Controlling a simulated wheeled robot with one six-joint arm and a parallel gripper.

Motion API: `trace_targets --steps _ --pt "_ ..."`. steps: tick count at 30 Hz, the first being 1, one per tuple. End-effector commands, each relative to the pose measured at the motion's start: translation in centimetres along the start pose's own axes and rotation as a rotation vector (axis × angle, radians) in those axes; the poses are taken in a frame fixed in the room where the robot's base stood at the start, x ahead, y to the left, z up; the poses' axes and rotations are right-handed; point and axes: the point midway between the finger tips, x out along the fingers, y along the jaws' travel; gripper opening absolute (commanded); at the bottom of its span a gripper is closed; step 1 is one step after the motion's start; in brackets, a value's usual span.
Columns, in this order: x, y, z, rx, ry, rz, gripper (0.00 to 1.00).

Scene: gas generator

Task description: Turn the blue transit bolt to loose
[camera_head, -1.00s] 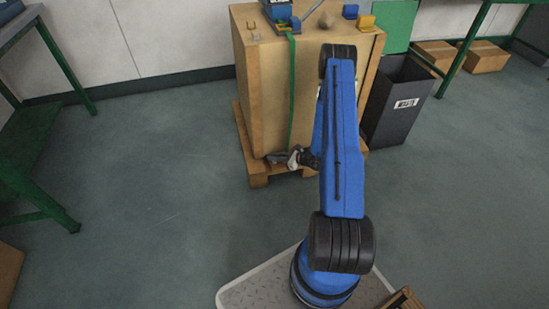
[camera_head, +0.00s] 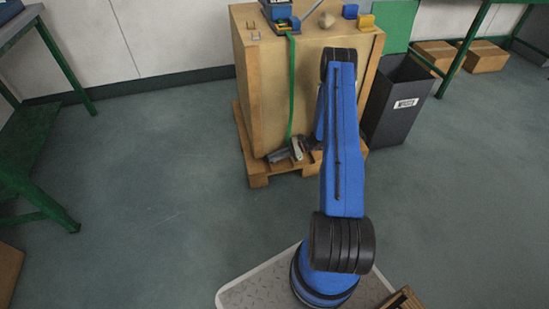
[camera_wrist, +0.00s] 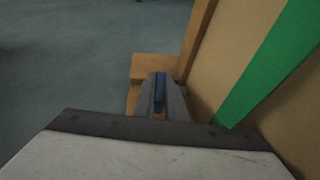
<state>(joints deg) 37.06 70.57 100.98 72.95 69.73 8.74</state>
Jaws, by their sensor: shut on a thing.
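The blue transit bolt (camera_wrist: 159,92) shows in the wrist view as a narrow blue piece between my two grey fingers. My gripper (camera_wrist: 160,80) is shut on it, low by the pallet. In the head view my gripper (camera_head: 282,155) is at the foot of the big tan crate (camera_head: 265,90), just above the front edge of the wooden pallet (camera_head: 259,180). The bolt cannot be made out in the head view, and its base is hidden by the fingers.
A green strap (camera_head: 291,90) runs down the crate's front, close to my gripper; it also shows in the wrist view (camera_wrist: 270,65). A dark waste bin (camera_head: 395,100) stands to the right.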

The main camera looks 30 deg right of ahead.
Motion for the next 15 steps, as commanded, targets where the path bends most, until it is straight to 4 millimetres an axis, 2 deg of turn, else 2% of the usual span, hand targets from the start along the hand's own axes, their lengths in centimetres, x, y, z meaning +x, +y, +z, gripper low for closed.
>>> trace_targets --steps 11,12,14,15 --pt "-0.06 0.02 -0.02 -0.001 0.0 0.005 0.0" --pt "-0.06 0.02 -0.02 -0.001 0.0 0.004 0.13" --pt "-0.06 0.02 -0.02 -0.001 0.0 0.004 0.28" --pt "-0.05 0.01 -0.01 -0.001 0.0 0.004 0.3"
